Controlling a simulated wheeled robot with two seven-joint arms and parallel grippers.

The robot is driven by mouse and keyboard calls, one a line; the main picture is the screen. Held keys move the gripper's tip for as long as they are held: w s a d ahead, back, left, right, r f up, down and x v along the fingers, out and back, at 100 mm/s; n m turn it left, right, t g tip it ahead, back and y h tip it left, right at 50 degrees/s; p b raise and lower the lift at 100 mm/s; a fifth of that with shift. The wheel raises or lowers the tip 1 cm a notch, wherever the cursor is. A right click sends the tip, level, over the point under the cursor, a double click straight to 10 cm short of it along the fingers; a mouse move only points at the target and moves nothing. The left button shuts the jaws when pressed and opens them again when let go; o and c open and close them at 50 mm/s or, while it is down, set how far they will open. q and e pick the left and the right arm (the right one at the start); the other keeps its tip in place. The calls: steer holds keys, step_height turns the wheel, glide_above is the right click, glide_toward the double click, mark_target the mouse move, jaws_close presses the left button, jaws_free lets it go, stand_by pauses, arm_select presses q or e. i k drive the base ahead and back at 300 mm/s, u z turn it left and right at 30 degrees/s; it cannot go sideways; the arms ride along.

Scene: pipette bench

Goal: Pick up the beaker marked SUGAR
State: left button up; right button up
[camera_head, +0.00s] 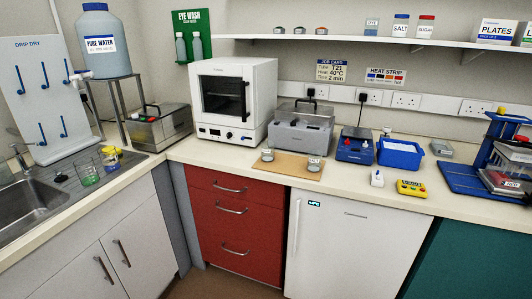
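Two small clear beakers with white labels stand on a wooden board (290,167) on the bench, in front of the grey water bath. The left beaker (267,156) and the right beaker (314,164) stand apart from each other. Their labels are too small to read surely, so I cannot tell which one is marked SUGAR. Neither of my grippers is in view.
A white oven (233,98) and a grey water bath (300,130) stand behind the board. To its right are a blue device (355,146), a blue tub (400,154) and a yellow device (412,188). The sink (30,205) is at left. The bench front near the board is clear.

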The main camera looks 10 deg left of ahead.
mark_target(268, 152)
steer(key=k, duration=0.55)
steer(key=z, duration=0.5)
steer(key=i, duration=0.25)
steer(key=z, duration=0.75)
steer(key=i, duration=1.7)
steer(key=u, duration=0.85)
steer(key=i, duration=0.4)
steer(key=u, duration=0.4)
